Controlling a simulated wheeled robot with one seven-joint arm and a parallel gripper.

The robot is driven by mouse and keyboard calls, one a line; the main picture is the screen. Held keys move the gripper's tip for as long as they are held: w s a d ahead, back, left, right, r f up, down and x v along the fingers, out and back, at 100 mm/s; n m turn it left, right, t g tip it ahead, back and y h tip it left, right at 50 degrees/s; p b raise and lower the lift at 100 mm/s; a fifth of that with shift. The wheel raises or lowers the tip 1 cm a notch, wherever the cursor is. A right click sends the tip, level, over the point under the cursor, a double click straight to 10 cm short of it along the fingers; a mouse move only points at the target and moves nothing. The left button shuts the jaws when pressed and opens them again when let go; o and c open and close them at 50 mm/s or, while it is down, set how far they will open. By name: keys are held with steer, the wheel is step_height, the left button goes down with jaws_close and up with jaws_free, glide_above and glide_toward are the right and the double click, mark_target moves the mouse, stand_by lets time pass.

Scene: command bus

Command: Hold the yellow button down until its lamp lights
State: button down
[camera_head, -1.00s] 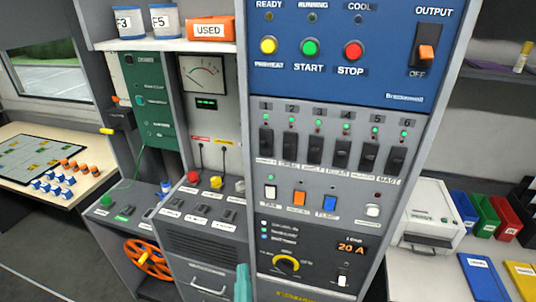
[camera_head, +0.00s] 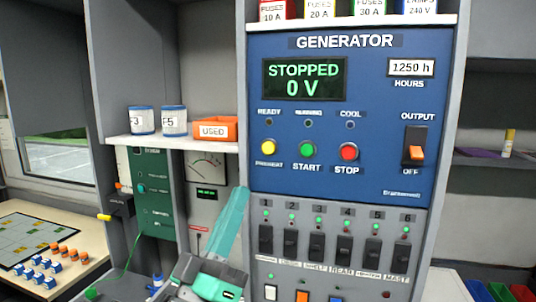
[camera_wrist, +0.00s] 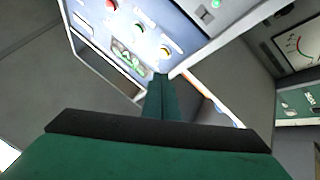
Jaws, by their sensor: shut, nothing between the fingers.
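The yellow button (camera_head: 268,148), labelled PREHEAT, is at the left of the row under the generator display. The small READY lamp (camera_head: 269,123) above it looks dark. My teal gripper (camera_head: 242,192) rises from the bottom of the head view, its tip below and left of the button, by the panel's left edge. In the wrist view the fingers (camera_wrist: 160,78) are together and empty, and the yellow button (camera_wrist: 164,50) shows just beyond their tips. No contact is visible; the exact gap is hard to tell.
The green START button (camera_head: 307,150) and red STOP button (camera_head: 348,152) sit right of the yellow one. The display (camera_head: 304,79) reads STOPPED, 0 V. The OUTPUT switch (camera_head: 415,146) is at the right, breakers (camera_head: 316,247) below. A shelf with an orange USED bin (camera_head: 215,130) is left.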

mark_target(269, 147)
step_height(269, 147, up, 6)
steer(key=s+d+m+g+h, duration=0.1)
steer(key=s+m+h, duration=0.1)
steer(key=m+h, duration=0.1)
steer(key=shift+s+d+r+g+h, duration=0.15)
steer(key=shift+s+g+h, duration=0.2)
steer(key=shift+g+h, duration=0.05)
steer(key=shift+w, duration=0.1)
steer(key=shift+w+d, duration=0.45)
steer(key=shift+w, duration=0.9)
steer(key=shift+w+d, duration=0.45)
steer(key=shift+w, duration=0.95)
steer(key=shift+w+d, duration=0.45)
steer(key=shift+w, duration=0.9)
steer(key=shift+w, duration=0.15)
steer(key=shift+w+d, duration=0.15)
steer(key=shift+w, duration=0.15)
steer(key=shift+w+d, duration=0.1)
steer(key=shift+w, duration=0.3)
stand_by(2.0)
